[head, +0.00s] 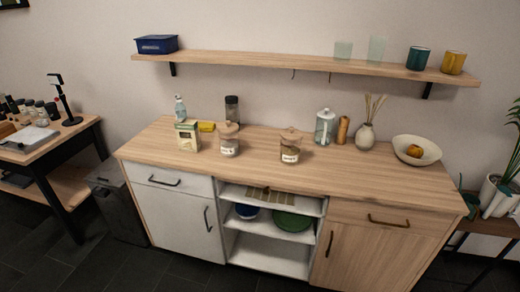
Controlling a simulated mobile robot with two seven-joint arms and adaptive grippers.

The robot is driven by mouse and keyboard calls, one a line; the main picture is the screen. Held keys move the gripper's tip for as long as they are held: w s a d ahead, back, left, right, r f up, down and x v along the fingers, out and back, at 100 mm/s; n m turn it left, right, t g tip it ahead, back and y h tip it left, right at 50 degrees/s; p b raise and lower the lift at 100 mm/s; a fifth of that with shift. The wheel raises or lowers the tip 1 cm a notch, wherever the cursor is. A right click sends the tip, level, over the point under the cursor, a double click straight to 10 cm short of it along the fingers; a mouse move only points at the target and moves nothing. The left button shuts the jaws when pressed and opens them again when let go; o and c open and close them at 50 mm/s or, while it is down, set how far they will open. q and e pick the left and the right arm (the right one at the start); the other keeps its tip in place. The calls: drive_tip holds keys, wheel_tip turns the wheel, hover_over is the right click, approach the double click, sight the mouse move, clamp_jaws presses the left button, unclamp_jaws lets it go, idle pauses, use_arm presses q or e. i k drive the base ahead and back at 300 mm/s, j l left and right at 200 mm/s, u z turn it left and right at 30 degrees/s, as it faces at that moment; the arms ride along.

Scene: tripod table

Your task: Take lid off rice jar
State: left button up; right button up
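Two clear jars with tan lids stand upright on the wooden counter (340,170) in the head view. One jar (229,147) is left of the middle, with its lid (228,128) on top. The other jar (290,154) is nearer the middle, with its lid (291,135) on top. Both have white labels too small to read, so I cannot tell which is the rice jar. Neither of my grippers is in view.
A carton (188,137), spray bottle (180,108) and dark-topped jar (232,109) stand left and behind the jars. A glass canister (325,127), reed vase (365,136) and bowl (401,155) stand right. A shelf (300,64) hangs above. The counter's front strip is clear.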

sight(229, 127)
drive_tip(key=i, duration=0.35)
drive_tip(key=i+u, duration=0.35)
drive_tip(key=i+l+u, duration=0.2)
drive_tip(key=i+u, duration=0.15)
drive_tip(key=i, duration=0.1)
